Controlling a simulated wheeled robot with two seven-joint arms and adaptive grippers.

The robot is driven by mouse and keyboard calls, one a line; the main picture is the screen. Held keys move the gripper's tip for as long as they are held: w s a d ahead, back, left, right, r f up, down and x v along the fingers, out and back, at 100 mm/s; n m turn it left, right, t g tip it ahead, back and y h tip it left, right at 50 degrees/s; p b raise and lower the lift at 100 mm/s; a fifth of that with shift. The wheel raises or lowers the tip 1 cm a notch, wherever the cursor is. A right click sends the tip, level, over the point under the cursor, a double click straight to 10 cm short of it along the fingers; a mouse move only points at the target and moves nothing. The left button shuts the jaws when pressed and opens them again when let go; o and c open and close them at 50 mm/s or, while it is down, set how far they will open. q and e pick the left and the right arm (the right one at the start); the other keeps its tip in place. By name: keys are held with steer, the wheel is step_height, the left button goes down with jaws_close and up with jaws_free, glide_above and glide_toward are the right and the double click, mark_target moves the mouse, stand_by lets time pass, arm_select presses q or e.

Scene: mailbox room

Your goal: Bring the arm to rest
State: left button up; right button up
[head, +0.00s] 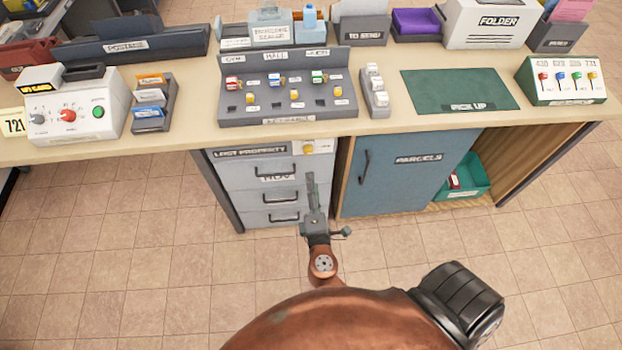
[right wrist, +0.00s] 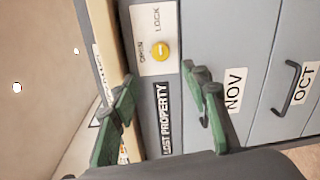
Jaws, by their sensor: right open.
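My right gripper (head: 312,190) is in front of the grey drawer cabinet (head: 237,178) under the counter. Its green fingers also show in the right wrist view (right wrist: 160,90), spread apart with nothing between them. The LOST PROPERTY drawer label (right wrist: 165,118) and a yellow knob (right wrist: 161,51) on a plate marked OPEN and LOCK lie beyond the fingers. Whether the fingers touch the cabinet front cannot be told. The drawers look closed. My left gripper is not in view.
The counter edge (head: 440,126) runs above the gripper. A blue PARCELS door (head: 408,180) is closed to the right, beside an open bay with a green bin (head: 467,178). A key panel (head: 287,110) stands on the counter. The tiled floor (head: 120,250) in front is clear.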

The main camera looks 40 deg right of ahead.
stand_by(0.5)
step_height(320, 180, down, 19)
steer(key=s+a+g+y+p, duration=0.1)
steer(key=s+g+y+p, duration=0.1)
steer(key=g+y+p, duration=0.15)
steer(key=s+f+m+g+y+p, duration=0.35)
steer(key=s+f, duration=0.65)
steer(key=f, duration=0.5)
steer(key=s+f+m+g+p, duration=0.2)
steer(key=s+f+m+g, duration=0.15)
steer(key=s+f, duration=0.95)
arm_select(q)
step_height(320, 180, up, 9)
steer(key=p, duration=0.3)
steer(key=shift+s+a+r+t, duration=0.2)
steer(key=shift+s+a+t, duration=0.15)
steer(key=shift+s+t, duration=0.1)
arm_select(e)
steer(key=s+d+f+m+g, duration=0.1)
steer(key=s+m+g, duration=0.1)
steer(key=s, duration=1.1)
steer(key=s+d+f+m+g+y, duration=0.1)
steer(key=s+d+f+m+g, duration=0.1)
steer(key=s, duration=1)
steer(key=shift+s+d+m+y, duration=0.15)
steer(key=shift+s+m+y, duration=0.2)
steer(key=shift+m, duration=0.35)
steer(key=shift+f, duration=0.1)
